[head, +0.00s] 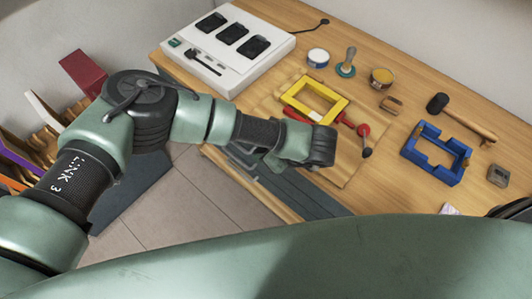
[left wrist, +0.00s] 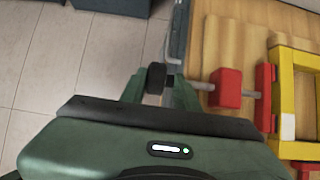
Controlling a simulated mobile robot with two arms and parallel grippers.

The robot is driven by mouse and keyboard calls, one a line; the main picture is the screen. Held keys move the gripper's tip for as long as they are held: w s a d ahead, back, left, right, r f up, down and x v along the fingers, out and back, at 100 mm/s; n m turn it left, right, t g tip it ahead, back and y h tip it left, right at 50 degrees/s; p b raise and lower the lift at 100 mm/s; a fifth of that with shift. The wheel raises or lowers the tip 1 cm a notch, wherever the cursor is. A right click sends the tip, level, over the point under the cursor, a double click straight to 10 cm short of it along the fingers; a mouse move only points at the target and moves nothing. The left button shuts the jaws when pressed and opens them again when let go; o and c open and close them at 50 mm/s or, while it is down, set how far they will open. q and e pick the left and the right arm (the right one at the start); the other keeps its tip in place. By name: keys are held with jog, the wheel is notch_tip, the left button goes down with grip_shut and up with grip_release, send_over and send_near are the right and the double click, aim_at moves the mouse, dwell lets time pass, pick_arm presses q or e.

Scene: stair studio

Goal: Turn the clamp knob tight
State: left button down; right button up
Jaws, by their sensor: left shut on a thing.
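The clamp knob (left wrist: 155,78) is a small black cylinder in the left wrist view. A thin metal rod runs from it through a red block (left wrist: 226,90) to a red jaw (left wrist: 265,97) beside a yellow frame (left wrist: 299,60). My left gripper (left wrist: 157,88) is shut on the knob, one finger on each side. In the head view the yellow frame (head: 315,100) lies on the bench, and my left gripper (head: 270,163) is at the bench's front edge. My arm hides the knob there. My right gripper is not in view.
On the wooden bench (head: 300,40) stand a white tray (head: 225,70) with black devices, several small pots and tools, a mallet (head: 462,115) and a blue frame (head: 415,152). A red piece with a dark round end (head: 367,152) is right of the yellow frame. Tiled floor (left wrist: 45,70) lies beyond the edge.

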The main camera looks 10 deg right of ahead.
pick_arm(q)
jog(key=shift+s+a+f, duration=0.25)
jog(key=c, duration=1.2)
grip_release()
jog(key=shift+c, duration=0.2)
jog(key=shift+a+r, duration=0.1)
jog(key=shift+a, duration=0.05)
jog(key=shift+w+r, duration=0.1)
jog(key=shift+d, duration=0.2)
jog(key=shift+d+r, duration=0.1)
jog(key=shift+r, duration=0.1)
jog(key=b+v, duration=0.2)
jog(key=v, duration=0.5)
jog(key=shift+r, duration=0.15)
